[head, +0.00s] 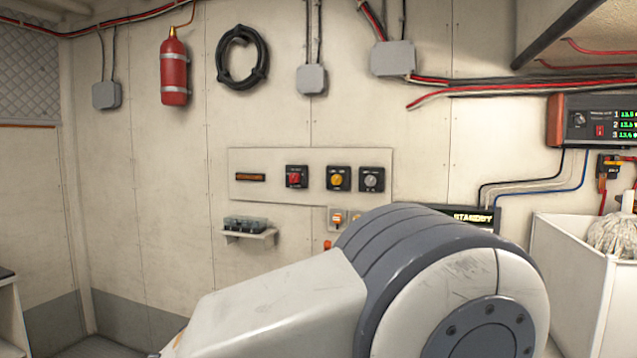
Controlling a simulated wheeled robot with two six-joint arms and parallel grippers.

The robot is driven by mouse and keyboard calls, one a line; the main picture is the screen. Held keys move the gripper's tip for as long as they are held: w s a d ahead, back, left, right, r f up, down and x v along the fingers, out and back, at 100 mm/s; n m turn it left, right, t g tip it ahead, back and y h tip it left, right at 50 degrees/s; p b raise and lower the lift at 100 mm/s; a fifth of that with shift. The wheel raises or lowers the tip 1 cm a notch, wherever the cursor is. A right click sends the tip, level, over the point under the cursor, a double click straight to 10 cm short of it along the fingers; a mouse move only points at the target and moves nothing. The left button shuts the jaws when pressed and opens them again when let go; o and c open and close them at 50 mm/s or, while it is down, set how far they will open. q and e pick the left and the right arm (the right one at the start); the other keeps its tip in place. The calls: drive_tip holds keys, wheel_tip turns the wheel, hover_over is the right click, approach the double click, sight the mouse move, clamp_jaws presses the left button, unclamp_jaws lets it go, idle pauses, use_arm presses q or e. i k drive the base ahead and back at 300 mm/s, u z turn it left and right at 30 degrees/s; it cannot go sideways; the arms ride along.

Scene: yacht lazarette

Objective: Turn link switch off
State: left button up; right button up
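A pale panel (270,196) on the far wall carries three square black rotary switches in a row. The left one has a red knob (296,177), the middle one a yellow knob (338,179), the right one a grey knob (372,180). Their labels are too small to read, so I cannot tell which is the link switch or how each is set. Below the panel, a small orange switch (338,217) and a yellowish one (356,216) are partly hidden by my arm. Neither gripper is in view.
My large grey-white arm link fills the lower middle. A small shelf (251,236) with a clear-lidded box (245,224) juts from the wall. A display reading STANDBY (472,217) is partly covered. A white bin (572,285) holding rope (612,236) stands right.

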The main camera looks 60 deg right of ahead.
sight(336, 179)
drive_tip(key=i, duration=1.7)
drive_tip(key=z, duration=0.65)
drive_tip(key=i, duration=1)
drive_tip(key=z, duration=1.45)
drive_tip(key=i, duration=0.75)
drive_tip(key=z, duration=0.6)
